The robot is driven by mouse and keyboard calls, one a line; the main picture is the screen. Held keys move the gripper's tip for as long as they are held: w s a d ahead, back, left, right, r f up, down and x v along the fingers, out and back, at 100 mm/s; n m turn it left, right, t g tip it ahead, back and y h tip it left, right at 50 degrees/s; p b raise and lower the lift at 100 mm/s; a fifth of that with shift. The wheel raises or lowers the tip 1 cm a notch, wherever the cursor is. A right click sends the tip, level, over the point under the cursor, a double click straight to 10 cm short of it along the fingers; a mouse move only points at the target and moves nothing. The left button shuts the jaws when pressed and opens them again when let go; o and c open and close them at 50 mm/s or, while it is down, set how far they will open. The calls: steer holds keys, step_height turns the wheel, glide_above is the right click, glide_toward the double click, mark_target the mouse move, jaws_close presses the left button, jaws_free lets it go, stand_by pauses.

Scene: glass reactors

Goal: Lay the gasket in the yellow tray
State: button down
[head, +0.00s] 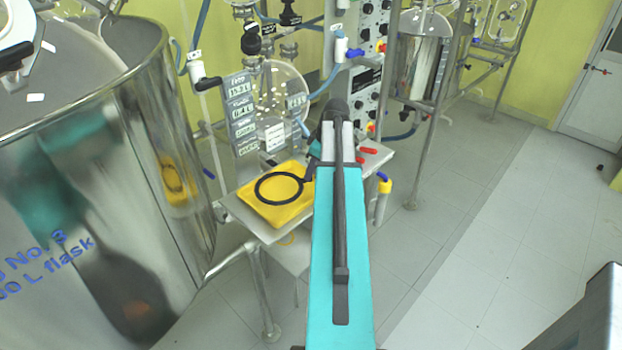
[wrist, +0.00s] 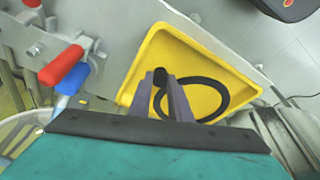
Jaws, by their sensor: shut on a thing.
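The gasket is a thin black ring (head: 280,203) with its outline over the yellow tray in the head view. It also shows in the wrist view (wrist: 227,97). My gripper (wrist: 165,80) is shut on the near-left edge of the gasket in the wrist view. The yellow tray (head: 291,213) is a shallow square tray on a metal shelf, and its raised rim shows in the wrist view (wrist: 150,52). The gasket appears within the tray's outline, roughly flat. I cannot tell whether it touches the tray floor. In the head view my arm hides most of my gripper.
A large steel vessel (head: 95,170) stands close on the left. A glass reactor (head: 280,92) and label panel (head: 240,110) stand behind the tray. Red-handled (wrist: 63,66) and blue-handled (wrist: 73,79) valves sit left of the fingers. Open floor (head: 470,220) lies right.

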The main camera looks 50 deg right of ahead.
steer(key=shift+f+p, duration=0.55)
steer(key=shift+f, duration=1.15)
steer(key=c, duration=1.6)
jaws_free()
steer(key=shift+c, duration=0.2)
steer(key=b+v, duration=0.2)
steer(key=v, duration=1)
